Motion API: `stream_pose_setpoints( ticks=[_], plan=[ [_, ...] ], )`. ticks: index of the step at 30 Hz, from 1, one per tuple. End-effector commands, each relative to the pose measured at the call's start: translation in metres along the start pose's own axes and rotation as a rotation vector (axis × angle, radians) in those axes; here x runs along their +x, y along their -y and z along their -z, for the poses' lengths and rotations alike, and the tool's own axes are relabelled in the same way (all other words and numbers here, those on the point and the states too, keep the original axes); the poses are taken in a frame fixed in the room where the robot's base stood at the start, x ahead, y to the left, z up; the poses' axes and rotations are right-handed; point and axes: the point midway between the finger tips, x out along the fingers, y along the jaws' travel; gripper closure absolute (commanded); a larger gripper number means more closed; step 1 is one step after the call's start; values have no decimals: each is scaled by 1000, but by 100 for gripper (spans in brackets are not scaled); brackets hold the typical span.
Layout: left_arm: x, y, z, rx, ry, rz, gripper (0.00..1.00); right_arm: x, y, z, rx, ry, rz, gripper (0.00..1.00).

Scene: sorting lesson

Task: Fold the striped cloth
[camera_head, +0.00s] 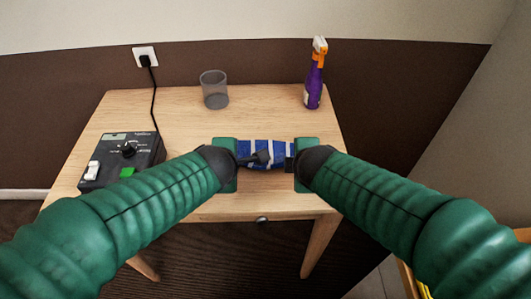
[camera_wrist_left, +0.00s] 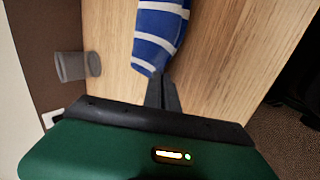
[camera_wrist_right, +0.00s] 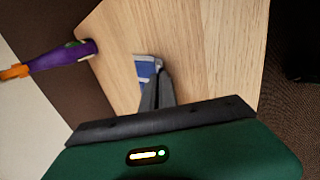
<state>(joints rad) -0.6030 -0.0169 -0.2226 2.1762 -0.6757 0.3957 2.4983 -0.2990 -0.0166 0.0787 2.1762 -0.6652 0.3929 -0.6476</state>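The striped cloth (camera_head: 265,148), blue with white stripes, is a narrow strip near the front of the wooden table, between my two grippers. In the left wrist view the cloth (camera_wrist_left: 160,28) tapers toward my left gripper (camera_wrist_left: 161,78), whose fingers are close together at its end. My left gripper (camera_head: 258,157) reaches over the cloth's left part in the head view. My right gripper (camera_head: 290,163) is at the cloth's right end. In the right wrist view its fingers (camera_wrist_right: 158,74) are together against the cloth (camera_wrist_right: 146,66). The pinch points themselves are mostly hidden.
A grey translucent cup (camera_head: 214,90) stands at the back of the table (camera_head: 260,108). A purple spray bottle (camera_head: 314,78) with an orange and white head stands at the back right. A black control box (camera_head: 118,150) with a cable to a wall socket (camera_head: 145,57) is at the left.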

Motion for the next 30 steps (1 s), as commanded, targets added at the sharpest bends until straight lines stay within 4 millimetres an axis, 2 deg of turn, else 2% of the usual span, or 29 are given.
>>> stream_pose_setpoints(
  ticks=[3,12,20,25,30],
  plan=[
    [0,0,0,0,-1,1,100,0,0,0,0,0,1,100],
    [0,0,0,0,-1,1,60,0,0,0,0,1,2,60],
    [-5,-2,0,-1,-1,-1,60,-5,-2,0,1,0,-1,60],
    [-34,-13,1,-2,0,-3,60,-35,-12,0,2,-1,-3,60],
    [-67,-13,1,-3,0,-2,60,-67,-13,0,0,-1,-3,60]
  ],
)
